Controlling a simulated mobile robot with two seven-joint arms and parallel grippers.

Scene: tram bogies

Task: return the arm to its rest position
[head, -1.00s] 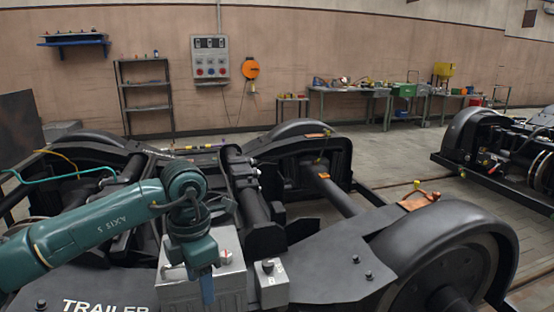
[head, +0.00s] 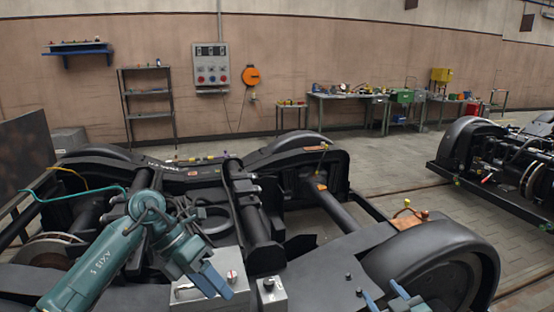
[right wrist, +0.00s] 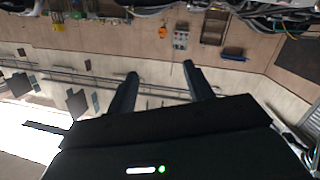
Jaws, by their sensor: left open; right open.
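My left arm, teal, comes in from the lower left in the head view. Its gripper (head: 211,282) is open, with blue fingers slanting down to the right, in front of or above the grey metal box (head: 236,264) on the bogie. I cannot tell whether it touches the box. My right gripper (head: 386,297) shows only as blue fingers at the bottom edge, before the right wheel. In the right wrist view, the right gripper (right wrist: 160,72) is open, with two dark fingers apart and nothing between them.
The dark bogie frame (head: 330,260) fills the foreground, with a smaller grey box (head: 271,296) and the big wheel (head: 440,275). A second bogie (head: 500,160) stands at the right. The paved floor (head: 400,170) between them is clear. A shelf rack (head: 148,105) and workbenches (head: 345,96) line the wall.

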